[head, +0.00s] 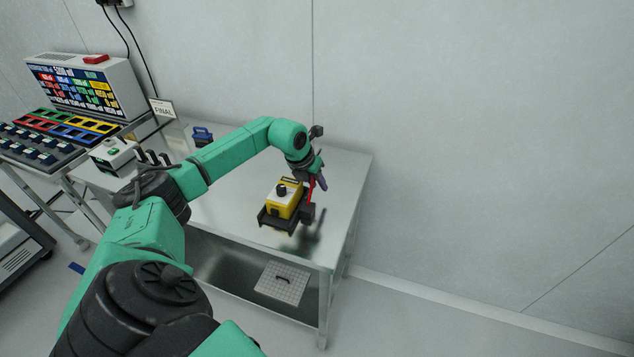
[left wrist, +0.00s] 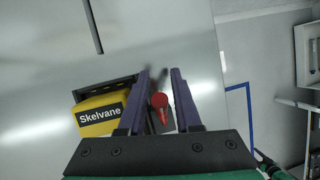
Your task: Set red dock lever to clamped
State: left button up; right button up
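The red dock lever (head: 311,190) rises from a black block at the right side of a black dock (head: 270,220). It stands close to upright in the head view. A yellow unit (head: 283,200) with a dark round knob sits in the dock; its "Skelvane" label (left wrist: 101,114) shows in the left wrist view. My left gripper (head: 319,182) is at the lever's top. In the left wrist view its fingers (left wrist: 162,76) are apart, with the red lever (left wrist: 160,107) between them, nearer the left finger and with a gap on the right. My right gripper is not in view.
The dock stands on a metal table (head: 235,205) near its right front part. A blue object (head: 202,137), a white device (head: 113,155) and a "FINAL" sign (head: 162,108) are further left. The table behind the dock is clear.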

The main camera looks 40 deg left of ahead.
pick_arm(q)
grip_shut()
jog(key=shift+w, duration=0.1)
dwell(1.1)
